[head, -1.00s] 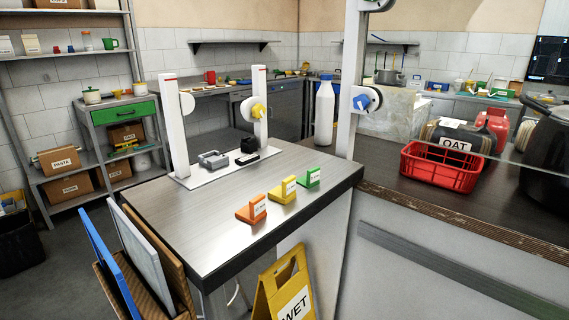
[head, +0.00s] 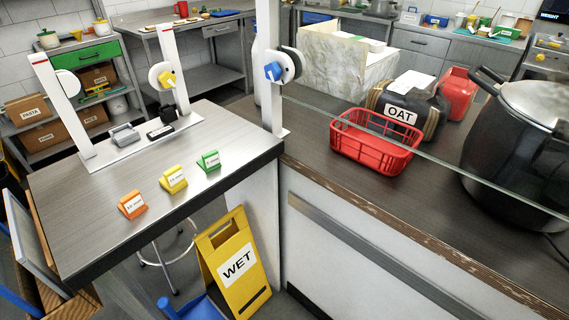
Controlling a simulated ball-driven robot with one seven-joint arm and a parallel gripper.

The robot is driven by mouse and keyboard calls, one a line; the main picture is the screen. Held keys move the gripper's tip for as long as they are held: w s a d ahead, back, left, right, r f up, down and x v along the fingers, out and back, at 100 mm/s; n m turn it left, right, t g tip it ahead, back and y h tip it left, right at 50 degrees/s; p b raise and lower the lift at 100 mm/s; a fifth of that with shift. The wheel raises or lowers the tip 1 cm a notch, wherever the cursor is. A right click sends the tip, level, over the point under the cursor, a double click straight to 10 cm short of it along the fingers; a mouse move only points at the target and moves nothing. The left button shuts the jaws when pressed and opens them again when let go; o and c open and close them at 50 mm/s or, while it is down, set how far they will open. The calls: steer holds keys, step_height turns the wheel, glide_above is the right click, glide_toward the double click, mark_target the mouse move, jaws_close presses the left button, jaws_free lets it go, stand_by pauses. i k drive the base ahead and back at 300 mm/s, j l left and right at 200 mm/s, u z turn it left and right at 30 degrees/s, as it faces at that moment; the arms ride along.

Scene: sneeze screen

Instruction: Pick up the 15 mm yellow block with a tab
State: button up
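The yellow block (head: 173,179) with a white label stands on the metal table (head: 100,215), between an orange block (head: 132,204) on its left and a green block (head: 209,160) on its right. All three are small, labelled and apart from each other. The print on the labels is too small to read with certainty. My gripper is not in view, and nothing touches the yellow block.
White posts with round knobs (head: 162,76) stand on a plate behind the blocks. A clear screen edge crosses the right counter, with a red basket (head: 375,145) and a large dark pot (head: 515,150). A yellow WET sign (head: 235,262) stands on the floor before the table.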

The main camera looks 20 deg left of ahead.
mark_target(173, 180)
steer(key=z, duration=0.75)
steer(key=k+j, duration=0.1)
steer(key=j, duration=0.3)
steer(key=k+j, duration=0.1)
steer(key=j, duration=0.3)
steer(key=k+j+z, duration=0.1)
steer(key=j, duration=0.3)
